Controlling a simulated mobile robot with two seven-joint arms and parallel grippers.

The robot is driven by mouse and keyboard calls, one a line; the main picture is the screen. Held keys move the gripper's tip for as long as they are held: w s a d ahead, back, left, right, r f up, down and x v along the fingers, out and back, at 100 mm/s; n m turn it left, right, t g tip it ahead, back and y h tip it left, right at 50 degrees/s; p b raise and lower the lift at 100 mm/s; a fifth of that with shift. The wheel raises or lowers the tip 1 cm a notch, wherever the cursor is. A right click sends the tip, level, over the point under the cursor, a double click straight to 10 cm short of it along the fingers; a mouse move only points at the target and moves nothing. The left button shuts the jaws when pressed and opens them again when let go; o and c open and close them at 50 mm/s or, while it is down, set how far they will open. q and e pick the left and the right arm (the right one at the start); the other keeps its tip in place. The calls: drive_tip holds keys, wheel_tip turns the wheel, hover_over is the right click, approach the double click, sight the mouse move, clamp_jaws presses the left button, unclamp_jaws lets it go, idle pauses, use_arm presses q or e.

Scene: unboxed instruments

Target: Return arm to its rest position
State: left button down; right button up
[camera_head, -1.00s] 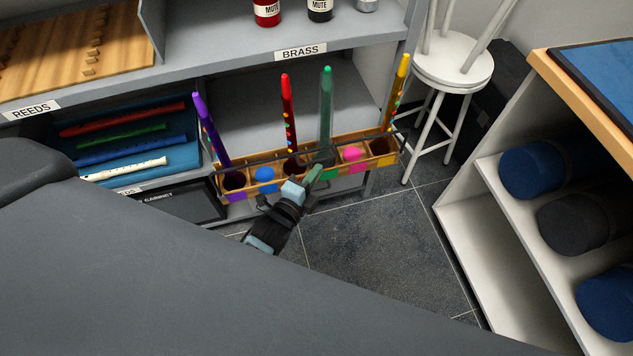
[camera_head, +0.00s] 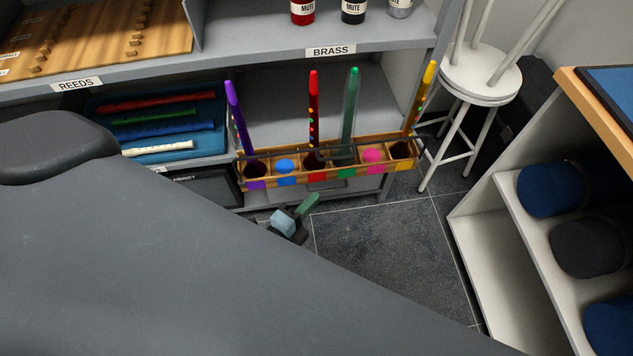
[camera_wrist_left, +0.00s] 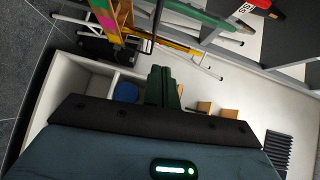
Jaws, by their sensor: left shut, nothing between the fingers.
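My left gripper (camera_head: 309,205) shows its green fingers just below and in front of the wooden rack (camera_head: 330,181), apart from it; my grey arm hides most of its body. Its green fingers are shut together and empty in the left wrist view (camera_wrist_left: 163,88). The green recorder (camera_head: 349,112) stands upright in the rack's green-marked slot. It also shows in the left wrist view (camera_wrist_left: 190,14). A purple recorder (camera_head: 239,122), a red recorder (camera_head: 313,110) and a yellow recorder (camera_head: 418,98) stand in other slots. My right gripper is out of view.
The rack is at the front of a grey shelf (camera_head: 280,50). A blue tray (camera_head: 215,145) of recorders lies on the shelf at left. A white stool (camera_head: 480,75) stands at the right of the rack. A white cubby (camera_head: 480,245) is at right. Dark floor (camera_head: 385,250) is free between.

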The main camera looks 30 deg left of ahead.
use_arm(q)
drive_tip(key=shift+s, duration=0.15)
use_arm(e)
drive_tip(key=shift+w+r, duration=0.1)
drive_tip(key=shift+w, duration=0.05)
use_arm(q)
drive_tip(key=s+a+r+n+g+y+p, duration=0.1)
drive_tip(key=s+n+g+p, duration=0.7)
drive_tip(key=s+n, duration=0.9)
drive_tip(key=s+a+r, duration=0.1)
drive_tip(key=s, duration=0.6)
drive_tip(key=shift+s+r+p, duration=0.15)
drive_tip(key=shift+s+p, duration=0.15)
drive_tip(key=shift+s, duration=0.1)
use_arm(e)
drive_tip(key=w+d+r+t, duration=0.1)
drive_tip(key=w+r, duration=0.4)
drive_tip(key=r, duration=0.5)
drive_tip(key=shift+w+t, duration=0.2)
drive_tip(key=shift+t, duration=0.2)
